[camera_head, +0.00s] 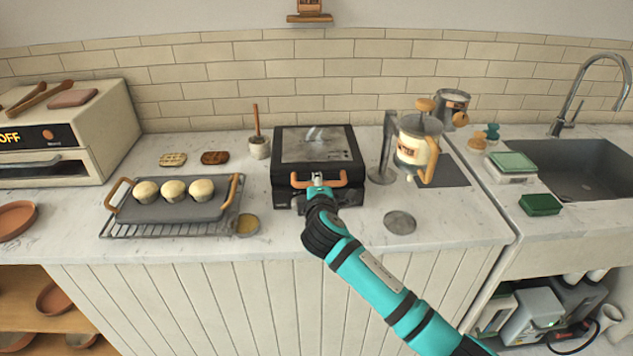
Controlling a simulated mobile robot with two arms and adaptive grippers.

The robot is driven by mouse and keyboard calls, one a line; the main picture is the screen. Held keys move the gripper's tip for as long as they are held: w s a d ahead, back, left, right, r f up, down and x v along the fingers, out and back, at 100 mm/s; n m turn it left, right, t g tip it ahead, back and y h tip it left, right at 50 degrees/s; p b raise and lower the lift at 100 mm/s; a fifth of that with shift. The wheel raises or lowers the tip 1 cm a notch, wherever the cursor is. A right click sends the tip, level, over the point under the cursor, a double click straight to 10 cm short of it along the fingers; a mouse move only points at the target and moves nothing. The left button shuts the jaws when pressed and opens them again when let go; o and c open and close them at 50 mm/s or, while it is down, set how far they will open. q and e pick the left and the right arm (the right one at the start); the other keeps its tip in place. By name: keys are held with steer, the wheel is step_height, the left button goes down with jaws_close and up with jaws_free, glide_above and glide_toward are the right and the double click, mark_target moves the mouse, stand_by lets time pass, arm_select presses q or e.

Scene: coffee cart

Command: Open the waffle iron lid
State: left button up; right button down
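The waffle iron (283,150) is a black, boxy appliance on the counter at the middle of the head view. Its lid, with a greyish top panel, looks down on the base. A brown-orange handle (338,180) runs along the front edge of the lid. My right gripper (317,181) is at the middle of this handle, with its arm coming in from the lower right. The fingers are small and partly hidden, so I cannot tell whether they are closed on the handle. My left gripper is not in view.
A tray (207,210) with several buns on a wire rack stands left of the iron. A small pot (260,148) is close to its left side. A grey stand (381,160) and a cream pitcher (416,150) stand close on the right. A round grey disc (400,222) lies front right.

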steer(key=shift+r+p, duration=0.8)
steer(key=shift+r, duration=0.05)
steer(key=w+r+p, duration=0.3)
steer(key=r+p, duration=0.2)
steer(key=r, duration=0.2)
steer(key=w+r+g+p, duration=0.1)
steer(key=w+r+p, duration=0.3)
steer(key=r+p, duration=0.2)
steer(key=shift+r, duration=0.95)
steer(key=shift+w, duration=0.1)
steer(key=c, duration=2)
jaws_free()
